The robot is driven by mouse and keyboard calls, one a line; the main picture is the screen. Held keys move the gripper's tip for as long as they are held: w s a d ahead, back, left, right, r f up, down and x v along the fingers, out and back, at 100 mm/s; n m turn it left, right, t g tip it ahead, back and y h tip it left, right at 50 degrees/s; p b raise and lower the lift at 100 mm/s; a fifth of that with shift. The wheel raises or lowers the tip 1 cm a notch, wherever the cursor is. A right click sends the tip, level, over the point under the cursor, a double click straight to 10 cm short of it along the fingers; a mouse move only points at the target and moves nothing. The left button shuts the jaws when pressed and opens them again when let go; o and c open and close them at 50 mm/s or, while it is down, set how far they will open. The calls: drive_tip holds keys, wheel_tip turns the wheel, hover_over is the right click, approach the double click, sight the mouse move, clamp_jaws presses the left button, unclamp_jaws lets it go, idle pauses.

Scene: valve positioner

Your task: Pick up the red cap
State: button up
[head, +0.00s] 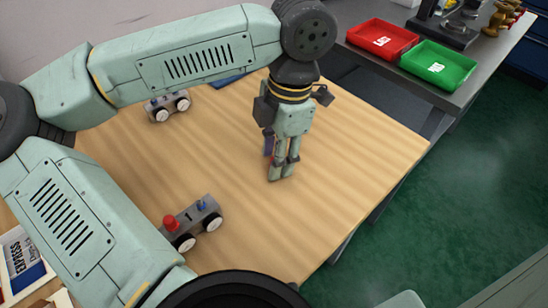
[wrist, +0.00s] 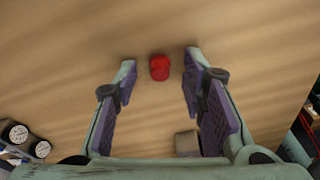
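A red cap (wrist: 159,67) shows in the wrist view against the bare wood table top, in the gap between the fingertips of my gripper (wrist: 160,68). The fingers are apart, with free space on both sides of the cap, and it is not gripped. In the head view my gripper (head: 281,168) points down over the middle of the wood table (head: 340,150). Its fingers mostly hide the cap there; a little red shows between them. Another red cap-like part (head: 170,222) sits on a grey device (head: 195,221) marked 1, left of my gripper and nearer the camera.
A second device (head: 168,105) with white gauges stands farther back on the table. A red tray (head: 382,40) and a green tray (head: 438,66) stand on the grey bench at upper right. A small grey-brown block (wrist: 187,143) shows in the wrist view. The wood right of my gripper is clear.

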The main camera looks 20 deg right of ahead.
drive_tip(key=shift+c, duration=0.5)
drive_tip(key=c, duration=0.7)
drive_tip(key=shift+r, duration=0.1)
